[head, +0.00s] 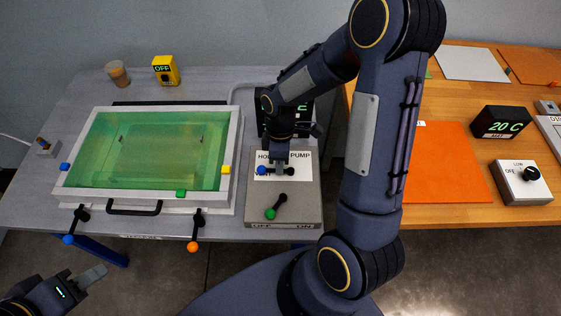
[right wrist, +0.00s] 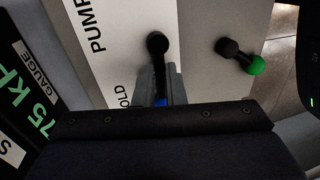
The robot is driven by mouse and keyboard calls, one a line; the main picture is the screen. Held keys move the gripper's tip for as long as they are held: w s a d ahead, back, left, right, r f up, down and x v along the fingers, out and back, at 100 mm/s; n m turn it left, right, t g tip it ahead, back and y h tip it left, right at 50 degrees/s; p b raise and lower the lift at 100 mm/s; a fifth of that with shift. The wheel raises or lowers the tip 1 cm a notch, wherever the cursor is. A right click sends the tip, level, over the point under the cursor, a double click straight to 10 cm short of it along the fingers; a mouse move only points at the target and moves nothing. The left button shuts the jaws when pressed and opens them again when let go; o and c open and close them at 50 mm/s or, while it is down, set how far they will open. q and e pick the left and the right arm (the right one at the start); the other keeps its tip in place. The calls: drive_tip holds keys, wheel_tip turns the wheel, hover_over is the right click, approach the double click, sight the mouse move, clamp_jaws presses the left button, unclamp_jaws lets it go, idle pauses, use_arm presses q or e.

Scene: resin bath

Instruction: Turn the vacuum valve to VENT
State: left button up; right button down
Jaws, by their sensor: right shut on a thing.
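The vacuum valve is a black lever with a blue knob (head: 262,171) and a black pivot (head: 290,171), on top of the grey pump box (head: 312,200). The lever points left; the knob lies beside a partly covered word starting with V. My right gripper (head: 277,170) reaches down from above and is shut on the lever. In the right wrist view its grey fingers (right wrist: 172,85) close around the lever below the black pivot (right wrist: 157,42), with a bit of blue knob (right wrist: 161,102) showing. My left gripper (head: 88,277) is low at left, far from the valve; its opening is unclear.
A green-knobbed switch lever (head: 271,213) sits on the box's near part, above OFF and ON. A dark gauge (right wrist: 35,105) stands behind, partly hidden. The framed green bath (head: 150,150) is left of the box. An orange mat (head: 455,165) lies right.

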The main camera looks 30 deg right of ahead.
drive_tip(key=shift+n, duration=0.4)
drive_tip(key=c, duration=1.5)
unclamp_jaws()
drive_tip(key=r, duration=0.5)
drive_tip(key=w+r, duration=0.1)
drive_tip(key=r, duration=0.1)
drive_tip(key=shift+w+d+r, duration=0.1)
drive_tip(key=shift+d+r, duration=0.25)
drive_tip(key=s+a+r+m+t+y, duration=0.1)
drive_tip(key=s+r+m+t, duration=0.1)
drive_tip(key=s+r+m, duration=0.1)
drive_tip(key=s+a+r+m+t, duration=0.1)
drive_tip(key=s+r+m+t, duration=0.2)
drive_tip(key=s+m, duration=0.3)
drive_tip(key=s+a+r+m+t+y, duration=0.1)
drive_tip(key=s+r+m+t, duration=0.1)
drive_tip(key=s+r+m, duration=0.2)
drive_tip(key=shift+s+a+r+m+y, duration=0.15)
drive_tip(key=shift+s+a+r+m, duration=0.1)
drive_tip(key=shift+s, duration=0.3)
drive_tip(key=shift+s+a+r+m+y, duration=0.15)
drive_tip(key=shift+s+r, duration=0.1)
drive_tip(key=shift+s, duration=0.3)
